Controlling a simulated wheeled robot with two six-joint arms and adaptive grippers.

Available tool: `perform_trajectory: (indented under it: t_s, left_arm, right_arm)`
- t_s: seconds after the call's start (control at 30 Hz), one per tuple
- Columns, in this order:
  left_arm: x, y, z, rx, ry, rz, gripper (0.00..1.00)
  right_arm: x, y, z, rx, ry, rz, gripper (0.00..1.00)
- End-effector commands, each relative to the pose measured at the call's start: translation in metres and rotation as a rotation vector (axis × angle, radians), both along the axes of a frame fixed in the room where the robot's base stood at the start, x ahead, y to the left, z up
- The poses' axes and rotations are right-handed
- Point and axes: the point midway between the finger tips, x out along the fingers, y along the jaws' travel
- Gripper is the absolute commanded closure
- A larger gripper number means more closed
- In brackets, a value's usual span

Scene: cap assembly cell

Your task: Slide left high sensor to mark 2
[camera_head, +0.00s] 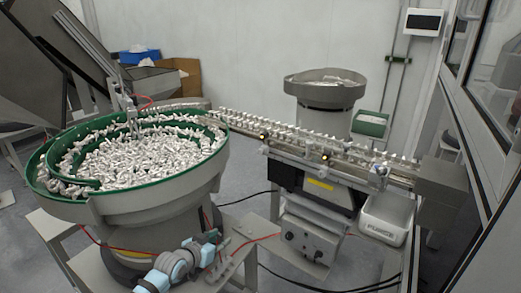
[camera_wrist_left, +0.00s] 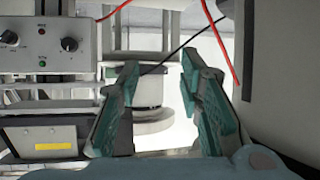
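Two small dark sensors with orange lights sit along the front of the linear feed track (camera_head: 310,148). The left sensor (camera_head: 263,135) is near the track's left end and the other sensor (camera_head: 326,157) is near its middle. The mark numbers are too small to read. My left gripper (camera_head: 224,242) is low beside the bowl feeder's stand, well below and left of the track, touching no sensor. In the left wrist view its two teal-padded fingers (camera_wrist_left: 160,98) are spread apart with nothing between them. My right gripper is in neither view.
A green-rimmed bowl feeder (camera_head: 147,206) full of white parts stands at left. A control box (camera_head: 305,240) with knobs hangs under the track; it also shows in the left wrist view (camera_wrist_left: 40,52). Red and black cables run nearby. A white bin (camera_head: 384,229) stands under the track's right end.

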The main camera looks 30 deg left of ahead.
Motion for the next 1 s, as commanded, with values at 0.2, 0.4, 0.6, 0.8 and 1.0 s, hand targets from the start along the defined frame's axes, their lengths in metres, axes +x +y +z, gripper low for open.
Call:
perform_trajectory:
  t_s: [0.2, 0.4, 0.6, 0.8, 1.0]
  left_arm:
    - [0.054, -0.018, 0.238, -0.01, -0.4, -0.179, 0.67]
    - [0.058, -0.025, 0.293, -0.017, -0.493, -0.219, 0.67]
    - [0.095, -0.031, 0.292, -0.023, -0.494, -0.216, 0.67]
    - [0.148, -0.041, 0.29, -0.025, -0.491, -0.219, 0.67]
    - [0.184, -0.046, 0.289, -0.021, -0.49, -0.219, 0.67]
  right_arm:
    - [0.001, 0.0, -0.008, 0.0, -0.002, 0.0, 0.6]
    - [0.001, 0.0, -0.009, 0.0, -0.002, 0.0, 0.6]
    - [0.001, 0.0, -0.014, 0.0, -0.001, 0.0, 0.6]
    - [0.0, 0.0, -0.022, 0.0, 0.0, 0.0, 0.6]
    - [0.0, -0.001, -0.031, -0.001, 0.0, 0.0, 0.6]
